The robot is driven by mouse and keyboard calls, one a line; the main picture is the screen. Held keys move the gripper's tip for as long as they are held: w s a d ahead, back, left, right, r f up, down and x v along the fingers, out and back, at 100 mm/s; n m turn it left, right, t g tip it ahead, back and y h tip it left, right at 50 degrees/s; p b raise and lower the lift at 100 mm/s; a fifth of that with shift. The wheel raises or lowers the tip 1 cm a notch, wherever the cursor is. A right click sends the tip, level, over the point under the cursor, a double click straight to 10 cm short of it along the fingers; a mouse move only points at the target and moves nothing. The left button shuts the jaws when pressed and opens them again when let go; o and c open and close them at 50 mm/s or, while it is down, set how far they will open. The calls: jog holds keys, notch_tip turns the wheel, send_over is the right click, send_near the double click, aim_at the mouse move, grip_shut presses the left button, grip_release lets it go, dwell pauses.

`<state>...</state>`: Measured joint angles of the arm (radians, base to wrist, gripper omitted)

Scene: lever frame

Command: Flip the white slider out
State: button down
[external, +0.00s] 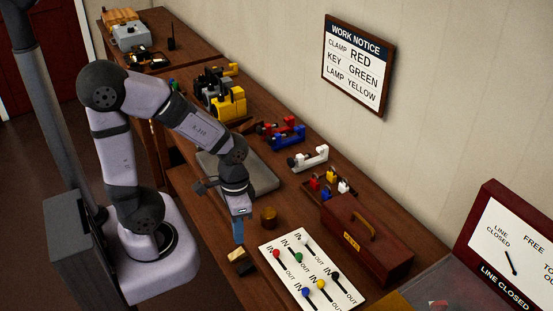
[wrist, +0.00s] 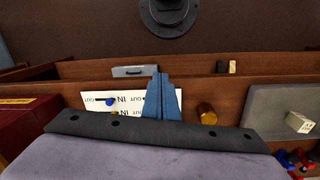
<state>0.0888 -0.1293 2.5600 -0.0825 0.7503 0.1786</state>
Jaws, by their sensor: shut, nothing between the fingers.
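The white slider (external: 307,243) is a knob on the white panel (external: 268,241) in the external view, close to an IN label at the far edge. Red (external: 276,253), green (external: 298,258), blue (external: 305,293), yellow (external: 321,284) and black (external: 335,275) knobs share the panel. My gripper (external: 238,238) is shut and empty, pointing down left of the panel, apart from the white slider. In the wrist view its blue fingers (wrist: 161,97) cover part of the panel (wrist: 171,98); a blue knob shows there, and I cannot make out the white slider.
A brass cylinder (external: 268,217) stands beyond my gripper. Small gold (external: 237,255) and black (external: 246,269) blocks lie close below it. A red-brown toolbox (external: 366,245) stands right of the panel. A grey tray (external: 262,178) lies behind. A wall notice (external: 357,65) hangs above.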

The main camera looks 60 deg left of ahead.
notch_tip(320, 180, up, 8)
jog(key=w+a+n+p, duration=0.2)
jog(key=a+p, duration=0.1)
jog(key=p, duration=0.3)
jog(key=n+b, duration=0.4)
jog(key=b, duration=0.3)
send_over(305, 240)
jog(key=s+a, duration=0.2)
jog(key=a, duration=0.4)
notch_tip(305, 240, down, 4)
jog(key=r, duration=0.1)
jog(key=w+f+n+g+h+b, duration=0.1)
jog(key=w+f+n+b, duration=0.2)
jog(key=w+f+b, duration=0.3)
jog(key=w, duration=0.4)
jog(key=shift+w+a+f+n+g, duration=0.2)
jog(key=shift+a+f+n+g, duration=0.05)
jog(key=shift+f+n+g, duration=0.05)
jog(key=p+x, duration=0.2)
jog(key=x, duration=0.7)
jog(key=shift+s+f, duration=0.1)
jog(key=shift+s, duration=0.1)
jog(key=shift+s+d+f+p, duration=0.2)
jog(key=shift+d+f+p, duration=0.1)
jog(key=shift+p, duration=0.25)
jog(key=shift+s+d+r+p, duration=0.1)
jog(key=shift+s+d+p, duration=0.55)
jog(key=shift+s, duration=0.35)
jog(key=shift+s+d, duration=0.35)
jog(key=shift+s, duration=0.05)
